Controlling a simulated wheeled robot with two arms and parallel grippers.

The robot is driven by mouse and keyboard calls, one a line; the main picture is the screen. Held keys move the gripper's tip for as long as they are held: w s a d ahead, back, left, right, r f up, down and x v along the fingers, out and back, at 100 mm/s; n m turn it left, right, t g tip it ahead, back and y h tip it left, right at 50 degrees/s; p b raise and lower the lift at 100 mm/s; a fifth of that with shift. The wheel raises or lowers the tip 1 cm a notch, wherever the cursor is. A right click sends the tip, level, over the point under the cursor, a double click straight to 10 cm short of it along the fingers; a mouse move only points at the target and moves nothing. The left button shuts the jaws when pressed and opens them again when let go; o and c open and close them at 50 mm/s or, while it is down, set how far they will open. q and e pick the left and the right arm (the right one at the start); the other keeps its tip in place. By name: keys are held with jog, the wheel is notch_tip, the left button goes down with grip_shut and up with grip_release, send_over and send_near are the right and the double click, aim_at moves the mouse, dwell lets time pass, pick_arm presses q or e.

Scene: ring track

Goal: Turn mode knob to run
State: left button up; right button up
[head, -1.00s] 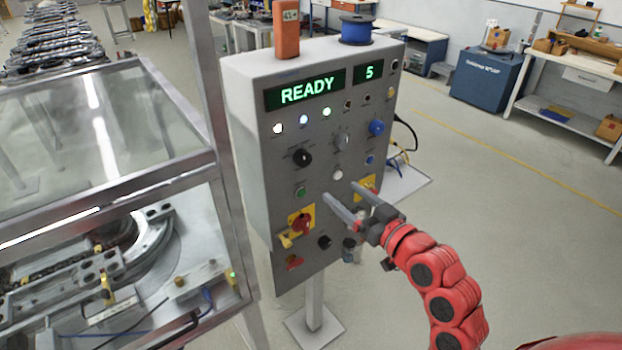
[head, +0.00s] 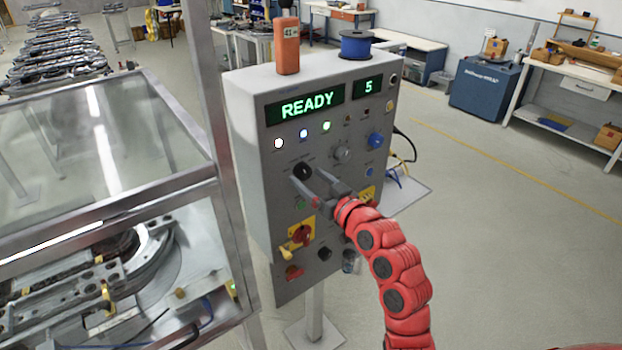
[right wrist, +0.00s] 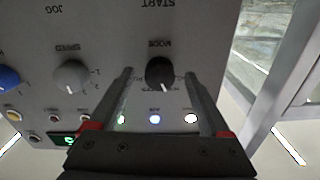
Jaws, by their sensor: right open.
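The black mode knob (head: 302,171) is on the front of the grey control panel (head: 250,150), below the row of lit lamps. In the right wrist view, which is upside down, the mode knob (right wrist: 160,72) sits below its MODE label, between my two fingers. A small light mark shows on its lower edge there; its labels are too small to read surely. My right gripper (head: 307,175) is open, its fingertips on either side of the knob; I cannot tell whether they touch it. My left gripper is not in view.
The panel display (head: 306,104) reads READY and 5. The grey speed knob (head: 342,153) is right of the mode knob. A red rotary switch (head: 301,234) on a yellow plate is below. A glazed machine enclosure (head: 100,150) stands close on the left.

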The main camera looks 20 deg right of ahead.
grip_shut()
jog(key=shift+f, duration=0.1)
dwell(0.3)
jog(key=m, duration=0.4)
jog(key=shift+b, duration=0.35)
jog(key=m, duration=0.4)
jog(key=shift+a+m, duration=0.1)
jog(key=shift+m, duration=0.2)
jog(key=m, duration=0.2)
jog(key=shift+m+p, duration=0.3)
jog(key=shift+p, duration=0.1)
jog(key=m, duration=0.1)
jog(key=m+p, duration=0.1)
jog(key=m, duration=0.1)
jog(key=shift+r+m, duration=0.3)
jog(key=shift+m+p, duration=0.45)
jog(key=shift+m, duration=1.05)
jog(key=shift+f, duration=0.1)
